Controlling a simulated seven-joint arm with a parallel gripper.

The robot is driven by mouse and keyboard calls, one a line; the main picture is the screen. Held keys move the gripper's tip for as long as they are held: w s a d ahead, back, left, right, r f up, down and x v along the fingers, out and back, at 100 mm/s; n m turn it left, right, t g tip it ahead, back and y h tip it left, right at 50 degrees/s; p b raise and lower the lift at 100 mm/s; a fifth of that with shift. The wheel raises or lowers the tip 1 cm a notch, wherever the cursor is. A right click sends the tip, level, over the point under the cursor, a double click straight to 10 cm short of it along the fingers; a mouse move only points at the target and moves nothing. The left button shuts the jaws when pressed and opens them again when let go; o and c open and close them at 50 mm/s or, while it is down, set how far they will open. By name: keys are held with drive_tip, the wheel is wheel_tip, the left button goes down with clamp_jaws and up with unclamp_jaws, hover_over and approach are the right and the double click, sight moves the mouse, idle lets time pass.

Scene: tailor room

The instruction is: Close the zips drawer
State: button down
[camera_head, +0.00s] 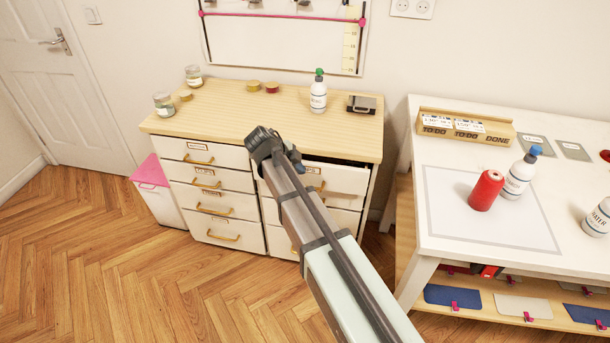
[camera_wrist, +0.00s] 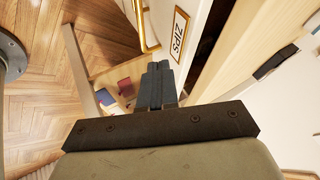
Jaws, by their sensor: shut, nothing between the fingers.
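The zips drawer (camera_head: 345,181) is the top right drawer of the wooden-topped cabinet, a white front standing out from the cabinet, with a dark gap above it. In the wrist view, its front carries a ZIPS label (camera_wrist: 180,27) and a gold handle (camera_wrist: 146,30). My gripper (camera_head: 294,157) is at the left end of this drawer in the head view, and my arm hides part of the right drawer column. In the wrist view, my gripper (camera_wrist: 158,66) is shut and empty, with its fingertips beside the drawer front. I cannot tell whether they touch it.
The cabinet top (camera_head: 225,108) holds jars, small tins, a white bottle (camera_head: 318,94) and a dark box (camera_head: 361,104). A white worktable (camera_head: 437,247) stands close on the right, with bottles and a red spool (camera_head: 486,190). A pink-lidded bin (camera_head: 152,180) stands left. The front floor is clear.

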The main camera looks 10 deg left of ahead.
sight(314, 169)
drive_tip(key=s+d+f, duration=0.3)
drive_tip(key=s+d, duration=0.2)
drive_tip(key=d, duration=0.3)
drive_tip(key=w+a+r+m+t+y, duration=0.1)
drive_tip(key=a+r+t+y, duration=0.1)
drive_tip(key=a+t+y, duration=0.25)
drive_tip(key=shift+g, duration=0.35)
drive_tip(key=x, duration=1)
drive_tip(key=shift+w+d, duration=0.1)
drive_tip(key=shift+w+r, duration=0.1)
drive_tip(key=shift+w, duration=2.35)
